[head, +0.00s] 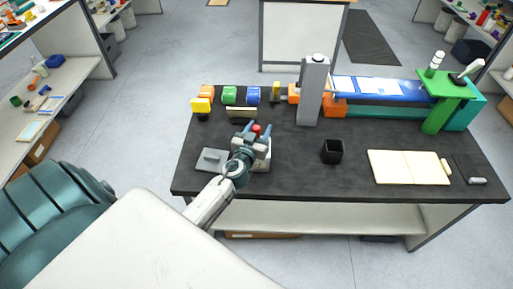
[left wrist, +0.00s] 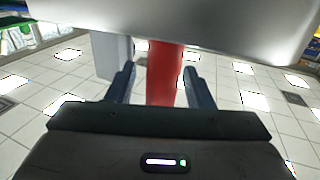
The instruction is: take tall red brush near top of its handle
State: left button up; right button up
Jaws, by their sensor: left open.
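The red brush (left wrist: 163,75) stands upright in the left wrist view, its handle running between the two dark fingers of my left gripper (left wrist: 159,84). The fingers are apart, with a gap showing on each side of the handle. The top of the handle is hidden behind the pale shape across the top of that view. In the head view, a small red part of the brush (head: 256,129) shows between the fingertips of my left gripper (head: 257,126). The lower part of the brush is hidden by the gripper. My right gripper is not in view.
A grey plate (head: 211,160) lies left of the gripper on the dark table (head: 290,180).

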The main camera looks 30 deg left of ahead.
pick_arm(q)
jog(key=shift+s, duration=0.1)
grip_shut()
jog(key=shift+r, duration=0.15)
